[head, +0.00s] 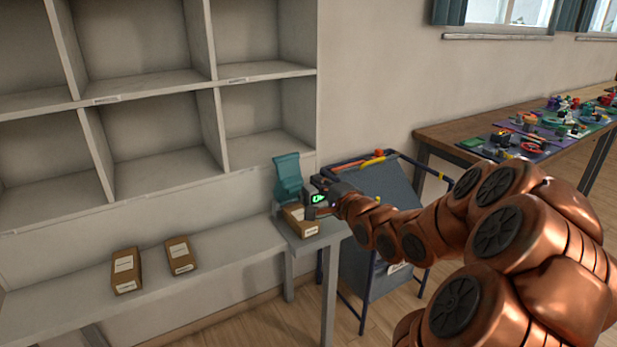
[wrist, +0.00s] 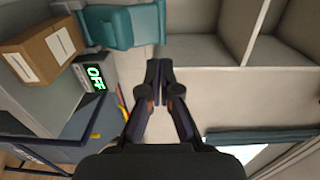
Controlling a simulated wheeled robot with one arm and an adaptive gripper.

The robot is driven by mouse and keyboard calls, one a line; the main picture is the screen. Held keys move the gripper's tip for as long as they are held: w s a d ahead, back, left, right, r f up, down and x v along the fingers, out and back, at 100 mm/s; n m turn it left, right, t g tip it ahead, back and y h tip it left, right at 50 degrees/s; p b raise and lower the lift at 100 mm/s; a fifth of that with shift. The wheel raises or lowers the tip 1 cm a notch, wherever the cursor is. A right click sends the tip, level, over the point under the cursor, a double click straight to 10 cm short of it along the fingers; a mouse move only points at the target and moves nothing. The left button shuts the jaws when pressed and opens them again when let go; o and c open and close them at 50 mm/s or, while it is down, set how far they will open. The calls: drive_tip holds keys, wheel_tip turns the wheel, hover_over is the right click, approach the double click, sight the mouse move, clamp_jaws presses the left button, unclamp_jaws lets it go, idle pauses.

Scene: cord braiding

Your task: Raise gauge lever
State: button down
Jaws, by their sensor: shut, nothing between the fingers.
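A teal part (head: 288,178), likely the gauge or its lever, stands upright at the right end of the bench against the wall. In the wrist view the teal part (wrist: 133,27) shows at the top, beyond my fingertips and to their left. A dark display (wrist: 95,76) beside it reads "OFF" in green; it also shows in the head view (head: 318,198). A brown carton (head: 300,221) lies below the teal part. My gripper (wrist: 158,70) has its fingers together and empty, apart from the teal part in the wrist view. I cannot make out a separate lever.
Two brown cartons (head: 126,271) (head: 180,255) lie on the long bench (head: 222,265). Empty cubbies (head: 150,150) fill the wall above. A blue-grey cart (head: 380,235) stands right of the bench. A wooden table (head: 460,133) with several colourful items is further right.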

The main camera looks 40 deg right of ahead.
sight(289, 159)
drive_tip(key=w, duration=0.4)
drive_tip(key=w+p, duration=0.1)
drive_tip(key=w, duration=0.3)
drive_tip(key=w+d, duration=0.1)
drive_tip(key=w, duration=0.4)
drive_tip(key=shift+w+f+p, duration=0.1)
drive_tip(key=shift+f+p, duration=0.05)
drive_tip(key=shift+p, duration=0.15)
